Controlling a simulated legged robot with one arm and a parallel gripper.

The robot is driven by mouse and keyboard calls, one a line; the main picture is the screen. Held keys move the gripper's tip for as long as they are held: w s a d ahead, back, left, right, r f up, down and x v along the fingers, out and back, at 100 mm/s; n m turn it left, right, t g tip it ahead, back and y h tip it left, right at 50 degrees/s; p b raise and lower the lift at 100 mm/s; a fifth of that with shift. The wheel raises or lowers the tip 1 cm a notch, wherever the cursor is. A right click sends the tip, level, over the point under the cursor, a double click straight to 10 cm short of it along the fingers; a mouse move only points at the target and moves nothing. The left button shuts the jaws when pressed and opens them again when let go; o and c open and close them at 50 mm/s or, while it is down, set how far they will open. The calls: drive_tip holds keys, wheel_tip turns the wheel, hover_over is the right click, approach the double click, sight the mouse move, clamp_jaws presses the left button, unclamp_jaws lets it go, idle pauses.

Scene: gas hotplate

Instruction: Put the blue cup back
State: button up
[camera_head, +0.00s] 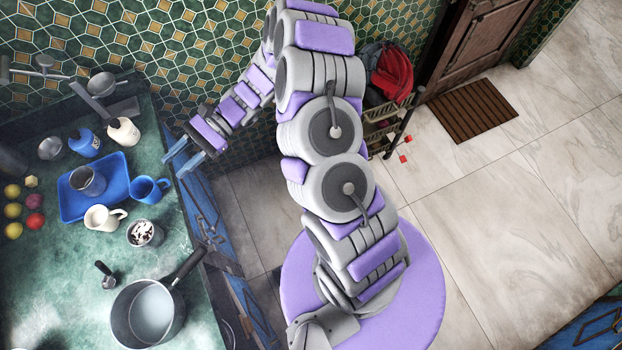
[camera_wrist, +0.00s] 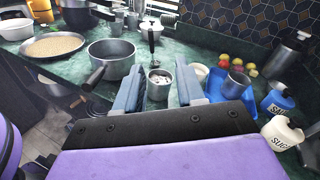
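The blue cup (camera_head: 146,190) stands on the green counter (camera_head: 165,270) near its right edge, just right of the blue tray (camera_head: 77,213) in the head view. A grey metal cup (camera_head: 88,181) sits in the tray; it also shows in the wrist view (camera_wrist: 236,84). My gripper (camera_head: 174,161) is near the counter's edge, above and right of the blue cup in the head picture. Its two fingers are spread with nothing between them in the wrist view (camera_wrist: 160,92). I cannot make out the blue cup in the wrist view; my gripper may hide it.
A pot (camera_head: 148,312) is nearer. Blue (camera_head: 84,144) and white (camera_head: 123,131) jars stand behind the tray. Fruit (camera_head: 14,211) lies left.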

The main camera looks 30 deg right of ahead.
drive_tip(key=s+d+r+n+g+h, duration=0.2)
drive_tip(key=s+d+r+n+h, duration=0.2)
drive_tip(key=s+r+n+h, duration=0.75)
drive_tip(key=s+d+r+t+h, duration=0.1)
drive_tip(key=s+d+t+h, duration=0.4)
drive_tip(key=s+d, duration=0.9)
drive_tip(key=shift+s+d+r+m+t, duration=0.3)
drive_tip(key=shift+d+r+m, duration=0.05)
drive_tip(key=shift+d, duration=1.7)
drive_tip(key=shift+s, duration=0.1)
